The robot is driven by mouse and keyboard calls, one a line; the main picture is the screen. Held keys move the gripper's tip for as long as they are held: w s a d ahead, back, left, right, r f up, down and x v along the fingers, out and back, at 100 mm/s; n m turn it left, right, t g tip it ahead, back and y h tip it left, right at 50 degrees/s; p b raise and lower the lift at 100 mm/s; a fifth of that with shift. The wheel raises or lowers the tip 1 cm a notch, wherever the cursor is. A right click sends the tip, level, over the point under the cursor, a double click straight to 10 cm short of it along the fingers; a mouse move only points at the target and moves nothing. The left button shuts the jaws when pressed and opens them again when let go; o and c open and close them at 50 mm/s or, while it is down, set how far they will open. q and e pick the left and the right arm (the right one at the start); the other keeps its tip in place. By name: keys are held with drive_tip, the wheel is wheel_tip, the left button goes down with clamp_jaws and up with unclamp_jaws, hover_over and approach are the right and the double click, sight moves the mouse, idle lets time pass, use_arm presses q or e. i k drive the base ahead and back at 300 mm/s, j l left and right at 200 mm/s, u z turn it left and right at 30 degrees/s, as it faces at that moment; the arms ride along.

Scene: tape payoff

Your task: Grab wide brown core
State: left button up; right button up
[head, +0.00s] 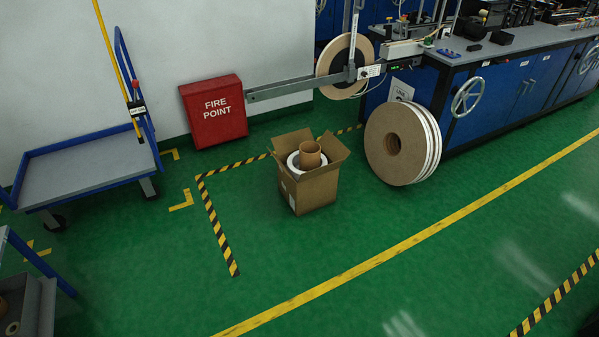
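A brown cylindrical core (310,160) stands upright in an open cardboard box (317,190) on the floor. Its open top end sticks up between the box flaps. A white ring-shaped roll (293,161) surrounds or sits beside its lower part; the exact contact is hidden by the box walls. Neither of my grippers is in view.
Large reels (395,144) lean near the blue machine bench (490,90). A red fire point box (214,112) stands by the wall. A blue cart (85,165) is at left; a grey bin (40,305) with brown rings is lower left. Green floor in front is clear.

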sight(309, 152)
drive_tip(key=i+z, duration=0.1)
drive_tip(key=i, duration=0.45)
drive_tip(key=i+j+z, duration=0.1)
drive_tip(key=i+j, duration=0.2)
drive_tip(key=i+j+z, duration=0.15)
drive_tip(key=i+j, duration=0.15)
drive_tip(key=i+j+z, duration=0.1)
drive_tip(key=i+j, duration=0.2)
drive_tip(key=j, duration=0.25)
drive_tip(key=i+j+z, duration=0.15)
drive_tip(key=j, duration=0.25)
drive_tip(key=i, duration=0.1)
